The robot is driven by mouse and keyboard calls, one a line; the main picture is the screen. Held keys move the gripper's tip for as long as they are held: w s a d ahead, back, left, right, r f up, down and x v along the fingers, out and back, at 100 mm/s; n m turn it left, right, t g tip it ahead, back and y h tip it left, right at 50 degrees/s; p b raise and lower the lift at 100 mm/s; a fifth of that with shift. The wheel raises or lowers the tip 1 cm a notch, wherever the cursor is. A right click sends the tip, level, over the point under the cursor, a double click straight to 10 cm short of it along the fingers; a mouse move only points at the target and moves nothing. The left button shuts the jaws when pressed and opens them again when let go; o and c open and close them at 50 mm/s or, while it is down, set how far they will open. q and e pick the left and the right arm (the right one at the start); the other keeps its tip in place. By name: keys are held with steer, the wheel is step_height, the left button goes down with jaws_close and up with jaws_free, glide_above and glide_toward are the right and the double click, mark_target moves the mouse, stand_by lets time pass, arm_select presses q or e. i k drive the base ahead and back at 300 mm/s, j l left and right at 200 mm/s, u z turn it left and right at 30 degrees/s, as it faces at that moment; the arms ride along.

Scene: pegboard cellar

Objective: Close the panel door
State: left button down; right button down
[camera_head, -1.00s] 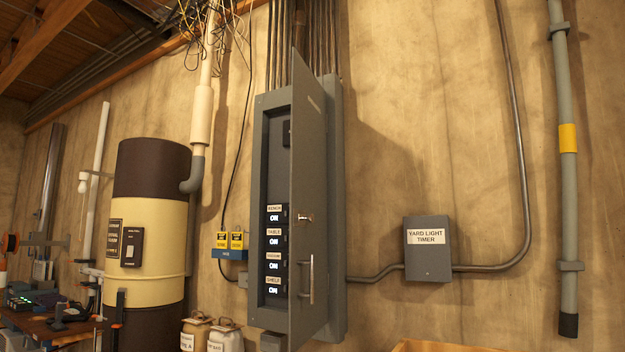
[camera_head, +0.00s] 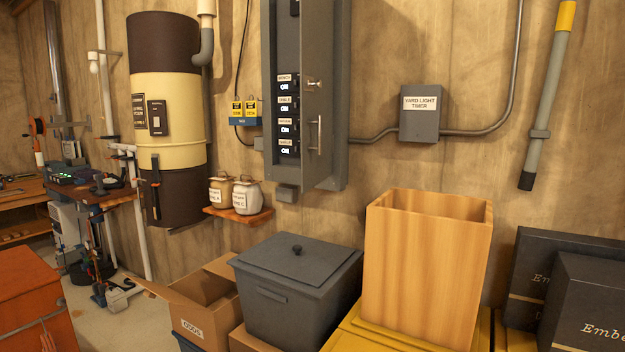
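The grey electrical panel (camera_head: 270,75) is mounted on the wall, upper middle of the head view; its top is cut off by the picture's edge. Its panel door (camera_head: 318,60) stands open, hinged on the right and swung out toward me, seen at a steep angle. The door bears a small latch knob (camera_head: 314,84) and a vertical bar handle (camera_head: 320,135). Left of the door, a column of labelled breakers (camera_head: 287,103) reading ON shows inside the panel. Neither of my grippers is in view.
Below the panel stand a grey lidded bin (camera_head: 297,285), an open wooden box (camera_head: 428,265) and an open cardboard box (camera_head: 195,300). Black boxes (camera_head: 595,300) are at the lower right. A yard light timer (camera_head: 421,113) hangs right of the panel, a tank (camera_head: 165,110) left.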

mark_target(316, 22)
steer(key=i+j, duration=0.2)
steer(key=j, duration=0.2)
steer(key=i+j, duration=0.2)
steer(key=j, duration=0.15)
steer(key=j+z, duration=0.1)
steer(key=z, duration=0.3)
steer(key=i+j+z, duration=0.1)
steer(key=z, duration=0.3)
steer(key=j+z, duration=0.1)
steer(key=z, duration=0.3)
steer(key=j+z, duration=0.1)
steer(key=z, duration=0.3)
